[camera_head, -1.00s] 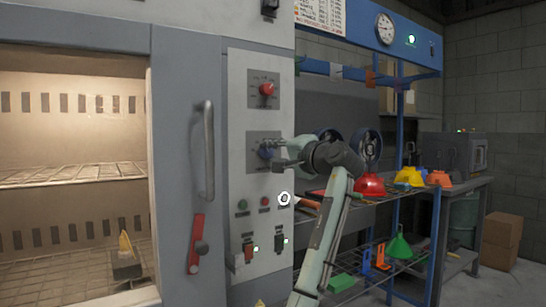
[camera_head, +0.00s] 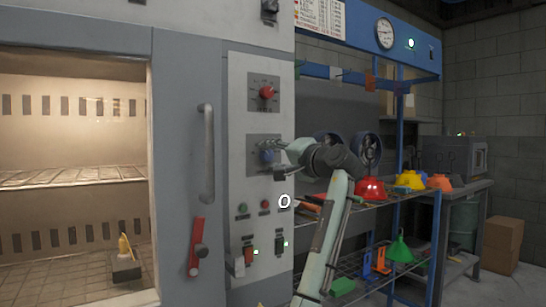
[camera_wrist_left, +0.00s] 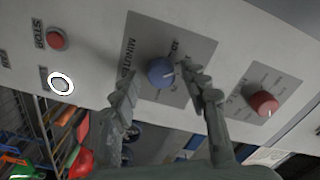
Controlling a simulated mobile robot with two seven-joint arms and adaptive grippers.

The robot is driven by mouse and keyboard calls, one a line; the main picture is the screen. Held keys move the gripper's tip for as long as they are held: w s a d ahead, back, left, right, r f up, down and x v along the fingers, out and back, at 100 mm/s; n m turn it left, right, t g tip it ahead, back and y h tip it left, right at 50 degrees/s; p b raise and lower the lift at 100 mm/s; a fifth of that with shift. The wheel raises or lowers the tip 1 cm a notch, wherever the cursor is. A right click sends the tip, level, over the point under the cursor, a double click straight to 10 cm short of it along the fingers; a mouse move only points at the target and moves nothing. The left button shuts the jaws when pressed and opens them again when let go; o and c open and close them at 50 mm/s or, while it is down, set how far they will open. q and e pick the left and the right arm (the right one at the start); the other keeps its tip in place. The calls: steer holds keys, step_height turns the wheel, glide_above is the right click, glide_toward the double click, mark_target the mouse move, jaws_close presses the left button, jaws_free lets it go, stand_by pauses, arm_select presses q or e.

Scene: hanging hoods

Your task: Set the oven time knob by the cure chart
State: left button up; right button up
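The blue time knob (camera_head: 267,156) sits on a grey plate on the oven's control panel, below a red knob (camera_head: 266,92). In the left wrist view the blue knob (camera_wrist_left: 161,72) is beside the word MINUTES, with a pale mark toward its right side. My left gripper (camera_head: 282,160) is at the blue knob. Its fingers (camera_wrist_left: 162,94) are spread on either side of the knob, with visible gaps. The cure chart (camera_head: 321,15) hangs at the top; its text is too small to read. My right gripper is out of view.
The oven chamber on the left is open, with a yellow-topped item (camera_head: 125,262) inside. A door handle (camera_head: 207,152) stands out left of the panel. Buttons and switches lie below the knob. A shelf with coloured hoods (camera_head: 370,190) stands to the right.

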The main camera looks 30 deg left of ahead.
arm_select(q)
steer(key=v, duration=1.2)
steer(key=shift+d, duration=0.1)
stand_by(0.4)
